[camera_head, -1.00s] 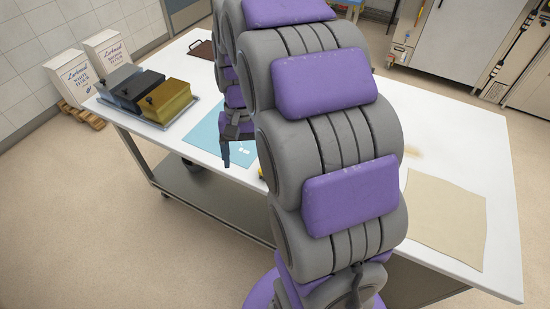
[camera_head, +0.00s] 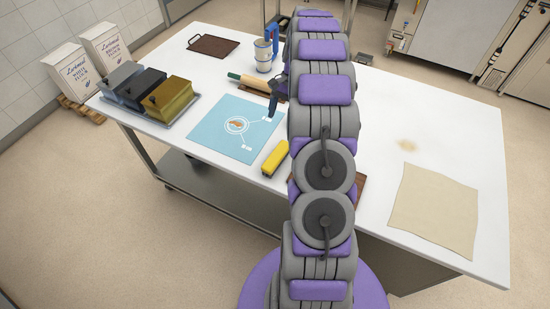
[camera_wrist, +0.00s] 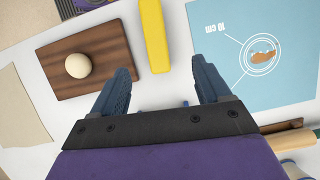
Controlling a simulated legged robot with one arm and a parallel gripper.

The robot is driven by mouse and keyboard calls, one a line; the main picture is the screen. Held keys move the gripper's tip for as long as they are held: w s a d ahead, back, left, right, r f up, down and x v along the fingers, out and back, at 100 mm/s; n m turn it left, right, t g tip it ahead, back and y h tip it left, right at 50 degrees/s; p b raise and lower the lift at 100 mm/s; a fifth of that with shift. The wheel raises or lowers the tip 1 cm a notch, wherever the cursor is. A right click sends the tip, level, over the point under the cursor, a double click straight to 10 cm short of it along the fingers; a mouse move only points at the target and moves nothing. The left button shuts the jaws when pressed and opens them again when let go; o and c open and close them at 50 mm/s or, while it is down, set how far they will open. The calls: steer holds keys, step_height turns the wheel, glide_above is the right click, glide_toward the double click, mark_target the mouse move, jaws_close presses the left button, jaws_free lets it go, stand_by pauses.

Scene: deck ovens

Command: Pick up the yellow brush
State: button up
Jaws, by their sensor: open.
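The yellow brush (camera_head: 275,158) lies on the white table just right of the blue mat, left of my arm in the head view. In the wrist view the brush (camera_wrist: 155,35) shows as a yellow bar beyond the fingertips, its top end cut off by the frame edge. My gripper (camera_wrist: 163,76) is open and empty, with its two dark blue fingers wide apart. The brush lies ahead of the gap between them, with no contact visible. In the head view my arm hides most of the gripper.
A blue mat (camera_head: 228,140) lies left of the brush. A wooden board (camera_wrist: 110,50) with a dough ball (camera_wrist: 79,65) lies on its other side. A rolling pin (camera_head: 250,82), a can (camera_head: 264,57) and lidded tins (camera_head: 168,100) stand farther back. A beige cloth (camera_head: 435,215) lies right.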

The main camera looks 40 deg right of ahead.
steer(key=b, duration=0.2)
glide_toward(277, 154)
steer(key=x, duration=0.5)
steer(key=shift+w, duration=0.35)
steer(key=shift+a+f, duration=0.35)
steer(key=x, duration=0.3)
steer(key=b+x, duration=0.1)
steer(key=shift+s+d+f, duration=0.25)
steer(key=shift+s+f, duration=0.2)
steer(key=shift+a+f, duration=0.1)
steer(key=shift+a, duration=0.2)
steer(key=shift+c, duration=0.8)
steer(key=c, duration=0.9)
